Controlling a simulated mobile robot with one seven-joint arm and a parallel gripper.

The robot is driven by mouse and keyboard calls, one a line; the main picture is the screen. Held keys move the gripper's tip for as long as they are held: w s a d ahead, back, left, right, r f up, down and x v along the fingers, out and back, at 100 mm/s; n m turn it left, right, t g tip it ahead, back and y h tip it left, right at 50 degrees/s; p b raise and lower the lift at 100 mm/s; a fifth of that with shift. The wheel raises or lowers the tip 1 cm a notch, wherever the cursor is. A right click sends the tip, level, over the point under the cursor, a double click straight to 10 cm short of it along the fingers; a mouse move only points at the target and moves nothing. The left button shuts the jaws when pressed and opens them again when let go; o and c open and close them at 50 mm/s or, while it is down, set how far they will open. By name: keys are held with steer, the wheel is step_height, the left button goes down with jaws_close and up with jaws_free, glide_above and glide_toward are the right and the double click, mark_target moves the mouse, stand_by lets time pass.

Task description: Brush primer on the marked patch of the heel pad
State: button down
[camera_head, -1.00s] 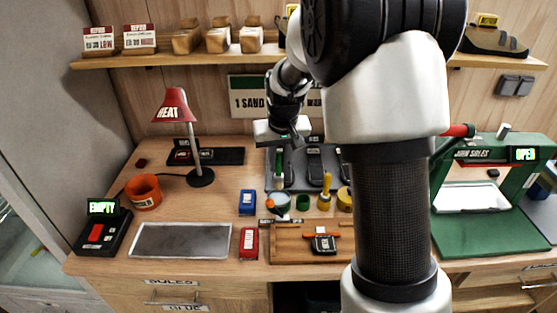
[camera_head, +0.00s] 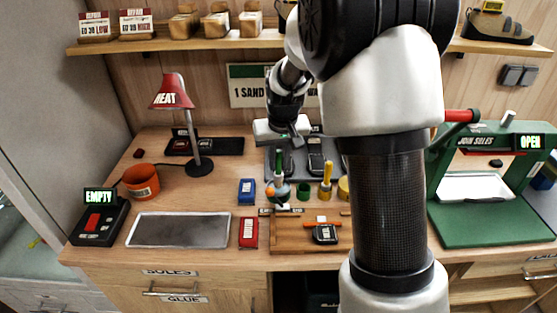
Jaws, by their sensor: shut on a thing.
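My gripper (camera_head: 281,139) is shut on a green-handled brush (camera_head: 279,158), which hangs upright below it. The brush's lower end meets a small blue pot (camera_head: 283,187) in the picture; I cannot tell whether the bristles are inside it. An orange spot shows on the pot's left side. A small black pad with a pale label, which looks like the heel pad (camera_head: 325,234), lies on the wooden board (camera_head: 290,238) in front. An orange bar lies just behind it. The marked patch is too small to make out.
A yellow-handled tool (camera_head: 326,181), a green cup (camera_head: 303,190) and a yellow pot (camera_head: 343,188) stand right of the blue pot. Blue (camera_head: 247,191) and red (camera_head: 249,232) boxes stand left. My arm hides the area on the right.

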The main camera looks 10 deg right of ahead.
mark_target(279, 151)
steer(key=shift+f+b, duration=0.45)
steer(key=shift+f, duration=0.15)
stand_by(1.3)
steer(key=shift+r, duration=0.1)
steer(key=shift+r+p, duration=2.45)
steer(key=shift+r, duration=1)
